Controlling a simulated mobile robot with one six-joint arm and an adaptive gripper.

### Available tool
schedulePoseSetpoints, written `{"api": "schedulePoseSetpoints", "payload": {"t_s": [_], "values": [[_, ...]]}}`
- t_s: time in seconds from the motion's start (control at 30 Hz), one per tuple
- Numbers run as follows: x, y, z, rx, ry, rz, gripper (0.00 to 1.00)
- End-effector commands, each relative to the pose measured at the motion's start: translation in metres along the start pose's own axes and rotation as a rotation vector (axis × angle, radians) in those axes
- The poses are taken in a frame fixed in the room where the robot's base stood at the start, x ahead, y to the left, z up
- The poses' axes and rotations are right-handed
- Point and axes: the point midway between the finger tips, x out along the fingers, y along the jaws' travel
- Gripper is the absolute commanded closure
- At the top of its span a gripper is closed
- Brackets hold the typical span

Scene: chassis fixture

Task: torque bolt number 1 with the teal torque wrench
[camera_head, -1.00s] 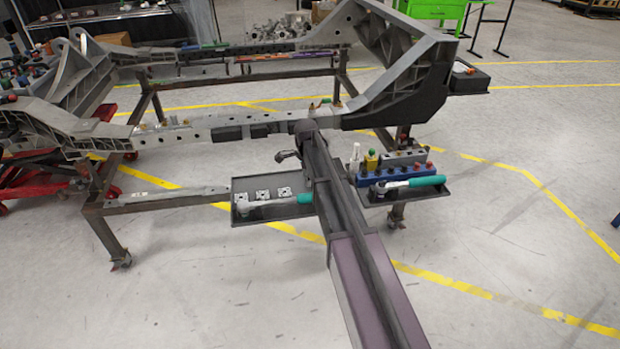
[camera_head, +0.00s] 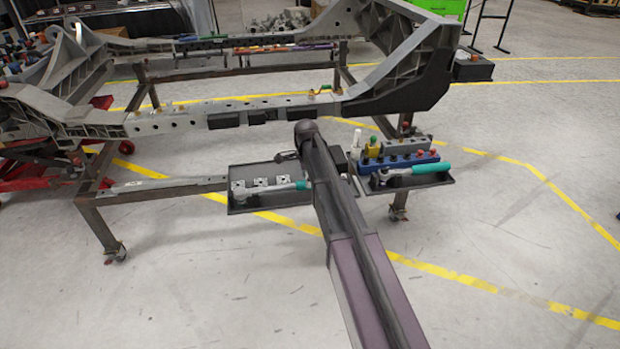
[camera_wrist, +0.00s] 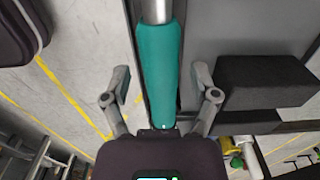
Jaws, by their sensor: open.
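A torque wrench with a teal handle (camera_head: 300,184) lies in the left dark tray, its metal head to the left. A second teal-handled tool (camera_head: 430,168) lies in the right tray. In the wrist view a teal handle (camera_wrist: 158,65) runs between the two spread fingers of my gripper (camera_wrist: 160,84), with clear gaps on both sides. It looks like the left tray's wrench. In the head view my arm hides most of my gripper. Small bolts show on the chassis rail (camera_head: 175,121), but I cannot tell which is number 1.
The left tray (camera_head: 236,204) also holds several small metal blocks. The right tray (camera_head: 378,188) holds a blue socket rack (camera_head: 398,163) and small bottles. A dark block (camera_wrist: 263,80) stands right of the handle. Open floor lies in front of the fixture.

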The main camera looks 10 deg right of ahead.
Motion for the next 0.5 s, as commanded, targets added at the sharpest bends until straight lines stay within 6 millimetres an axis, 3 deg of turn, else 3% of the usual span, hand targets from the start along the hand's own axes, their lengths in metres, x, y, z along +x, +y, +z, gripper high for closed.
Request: {"api": "schedulePoseSetpoints", "payload": {"t_s": [0.03,0.2,0.5], "values": [[0.01,0.0,0.0,0.0,0.0,0.0,0.23],[0.023,0.0,0.0,0.0,0.0,0.0,0.23],[0.032,0.0,0.001,-0.001,0.0,0.0,0.23]]}}
